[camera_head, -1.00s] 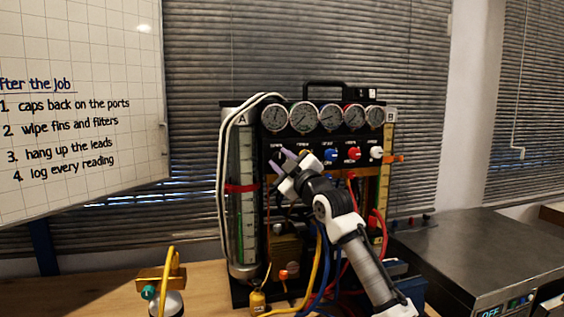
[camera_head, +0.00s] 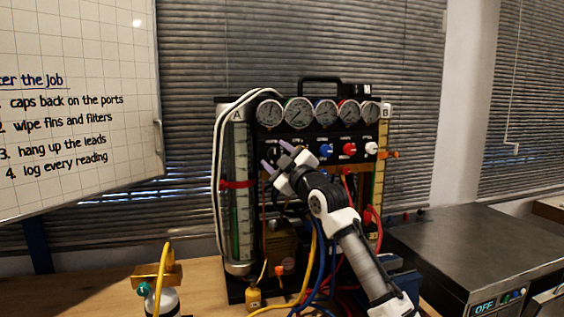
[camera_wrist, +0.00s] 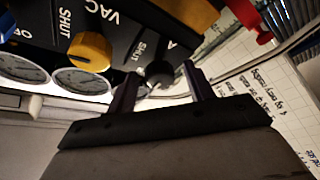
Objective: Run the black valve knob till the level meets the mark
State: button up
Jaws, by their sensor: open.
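The gauge rig (camera_head: 313,92) stands on the bench, with a tall glass tube (camera_head: 240,155) marked A on its left side. A red band (camera_head: 237,184) rings the tube around mid-height. Some green shows inside lower down, but the exact level is too small to read. My gripper (camera_head: 277,156) is in front of the left end of the knob row. In the wrist view the black knob (camera_wrist: 158,73) lies between the tips of my open fingers (camera_wrist: 160,88); whether either finger touches it I cannot tell. In the head view my gripper largely covers that knob.
A yellow knob (camera_wrist: 90,52) sits beside the black one. Blue (camera_head: 326,151), red (camera_head: 349,149) and white (camera_head: 371,148) knobs continue the row under several dials (camera_head: 298,113). Hoses (camera_head: 313,270) hang below. A metal-topped unit (camera_head: 475,245) stands right.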

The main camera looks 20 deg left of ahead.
jog(key=b+v, duration=0.4)
jog(key=v, duration=0.9)
jog(key=shift+s+d, duration=0.25)
jog(key=shift+f, duration=0.1)
dwell(2.7)
